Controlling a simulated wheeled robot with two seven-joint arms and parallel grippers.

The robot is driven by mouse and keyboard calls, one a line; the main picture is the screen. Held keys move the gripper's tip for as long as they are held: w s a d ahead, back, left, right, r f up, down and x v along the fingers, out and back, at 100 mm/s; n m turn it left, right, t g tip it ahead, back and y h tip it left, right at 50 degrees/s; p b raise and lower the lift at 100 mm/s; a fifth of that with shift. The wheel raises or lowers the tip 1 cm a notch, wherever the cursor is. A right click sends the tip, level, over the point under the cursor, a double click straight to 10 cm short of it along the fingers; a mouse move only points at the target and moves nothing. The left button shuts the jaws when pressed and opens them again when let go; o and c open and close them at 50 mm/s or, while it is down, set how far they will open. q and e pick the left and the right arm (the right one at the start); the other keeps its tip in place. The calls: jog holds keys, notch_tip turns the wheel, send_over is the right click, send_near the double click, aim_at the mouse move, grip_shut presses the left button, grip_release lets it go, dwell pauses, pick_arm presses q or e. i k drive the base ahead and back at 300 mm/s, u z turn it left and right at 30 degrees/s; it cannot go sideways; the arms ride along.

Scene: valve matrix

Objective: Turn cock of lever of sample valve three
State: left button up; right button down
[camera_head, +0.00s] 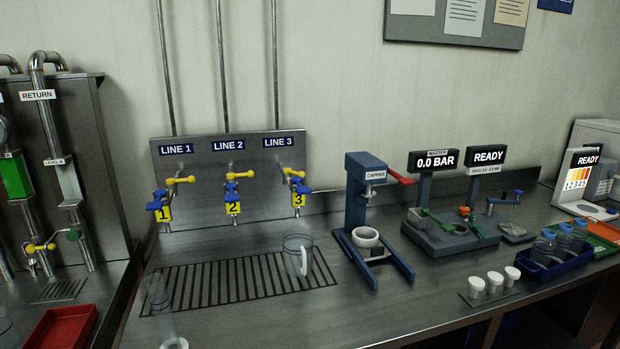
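Sample valve three (298,187) is on the steel back panel (200,150) under the LINE 3 label (278,142). A yellow lever (291,172) points left at its top. A blue lever (302,189) sits below it, above a yellow tag (298,201) marked 3. Valve two (232,190) and valve one (163,197) hang to its left with similar yellow and blue levers. A clear jug (297,255) stands on the drain grate below valve three. Neither of my grippers is in view.
A clear cylinder (160,305) stands at the bench's front left. A blue capper stand (362,200) with a red handle is right of the jug. Further right are a green-levered fixture (440,228), small white cups (495,281) and a blue bottle tray (550,268).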

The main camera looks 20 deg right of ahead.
aim_at(287, 170)
jog(key=k, duration=0.9)
jog(key=z, duration=1)
jog(key=i, duration=1.55)
jog(key=u, duration=0.6)
